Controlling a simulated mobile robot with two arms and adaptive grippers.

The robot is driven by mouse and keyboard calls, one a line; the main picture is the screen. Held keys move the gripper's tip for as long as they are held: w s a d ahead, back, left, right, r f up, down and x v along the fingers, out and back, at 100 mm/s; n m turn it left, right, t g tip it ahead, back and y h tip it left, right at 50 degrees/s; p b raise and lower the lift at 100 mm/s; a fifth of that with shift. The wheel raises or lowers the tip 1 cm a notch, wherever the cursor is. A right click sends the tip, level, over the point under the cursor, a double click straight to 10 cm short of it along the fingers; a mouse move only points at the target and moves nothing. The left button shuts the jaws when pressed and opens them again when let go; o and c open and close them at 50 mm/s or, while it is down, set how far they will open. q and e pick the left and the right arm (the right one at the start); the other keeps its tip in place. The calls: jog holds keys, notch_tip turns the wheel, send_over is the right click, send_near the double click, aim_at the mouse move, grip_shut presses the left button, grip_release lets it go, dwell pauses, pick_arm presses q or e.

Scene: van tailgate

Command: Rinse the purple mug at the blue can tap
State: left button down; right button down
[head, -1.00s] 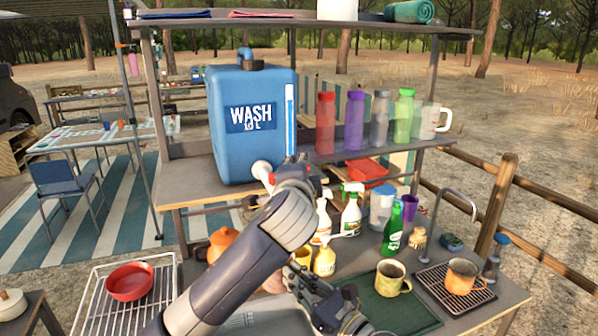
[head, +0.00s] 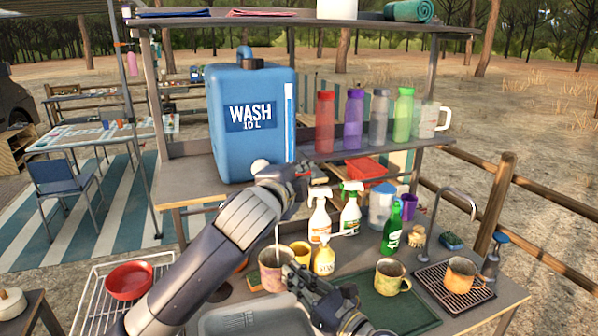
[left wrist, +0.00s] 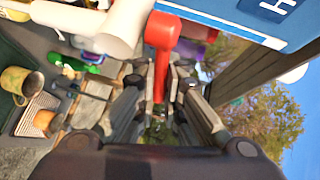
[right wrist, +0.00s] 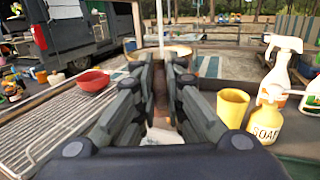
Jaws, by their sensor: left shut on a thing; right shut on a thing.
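The blue wash can (head: 222,150) stands on the shelf. Its white tap (head: 259,166) has a red lever, which shows in the left wrist view (left wrist: 160,60). My left gripper (left wrist: 160,85) is shut on this lever. A pale water stream (head: 277,235) falls from the tap area into a dusty mauve mug (head: 272,272). My right gripper (head: 292,272) is shut on the mug and holds it upright below the tap. In the right wrist view the stream (right wrist: 160,22) comes down behind the fingers, which hide most of the mug. My left arm hides part of the tap.
A grey basin (head: 225,322) lies in front, below the mug. A yellow cup (head: 300,254), a soap bottle (head: 325,262) and spray bottles (head: 319,215) stand close to the right gripper. An olive mug (head: 390,277) stands on the green mat (head: 400,315). A red bowl (head: 129,281) is on the left rack.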

dwell(0.3)
pick_arm(q)
jog(key=c, duration=1.7)
grip_release()
jog(key=shift+s, duration=0.1)
jog(key=v, duration=1.2)
jog(key=shift+a, duration=0.15)
